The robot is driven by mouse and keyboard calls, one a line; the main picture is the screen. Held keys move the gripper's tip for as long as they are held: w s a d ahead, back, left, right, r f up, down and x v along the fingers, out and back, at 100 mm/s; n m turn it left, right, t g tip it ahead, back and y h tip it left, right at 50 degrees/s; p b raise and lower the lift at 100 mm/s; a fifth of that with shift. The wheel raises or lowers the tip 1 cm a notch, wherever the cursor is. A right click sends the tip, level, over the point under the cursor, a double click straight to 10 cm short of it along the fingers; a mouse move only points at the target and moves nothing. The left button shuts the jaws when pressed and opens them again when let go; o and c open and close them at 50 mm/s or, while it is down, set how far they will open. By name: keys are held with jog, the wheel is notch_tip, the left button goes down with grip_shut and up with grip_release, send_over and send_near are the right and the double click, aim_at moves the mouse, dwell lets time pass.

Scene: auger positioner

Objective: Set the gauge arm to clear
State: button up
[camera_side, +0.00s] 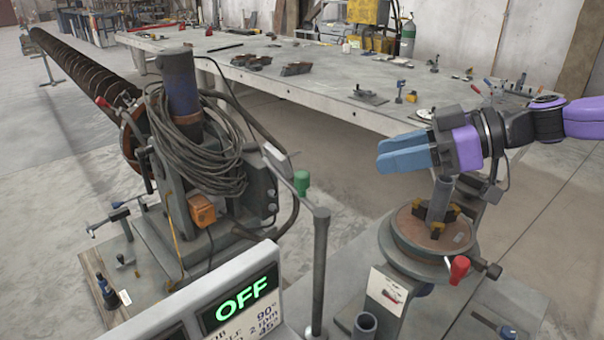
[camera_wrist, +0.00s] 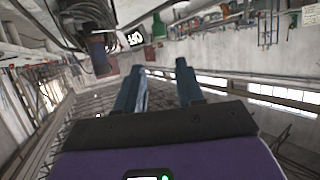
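The gauge arm (camera_side: 292,180) is a thin grey bar on top of an upright post (camera_side: 320,265), with a green handle (camera_side: 302,183) and a flat plate at its far end. It reaches up and left toward the motor unit with the coiled cable. A green shape, probably the handle, shows at the top of the wrist view (camera_wrist: 158,27). My gripper (camera_side: 382,156) has blue fingers and a purple body. It is right of the handle and higher in the picture, apart from it. In the wrist view (camera_wrist: 158,70) the fingers are apart with nothing between them.
A display (camera_side: 239,304) reads OFF. A round turntable (camera_side: 408,240) with a clamped pipe and a red-knobbed lever (camera_side: 459,268) stands below my gripper. A long auger (camera_side: 75,65) extends back left. A grey workbench (camera_side: 330,85) with tools runs behind. Floor shows between post and turntable.

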aim_at(307, 174)
jog(key=x, duration=1.5)
jog(key=shift+a, duration=0.15)
grip_shut()
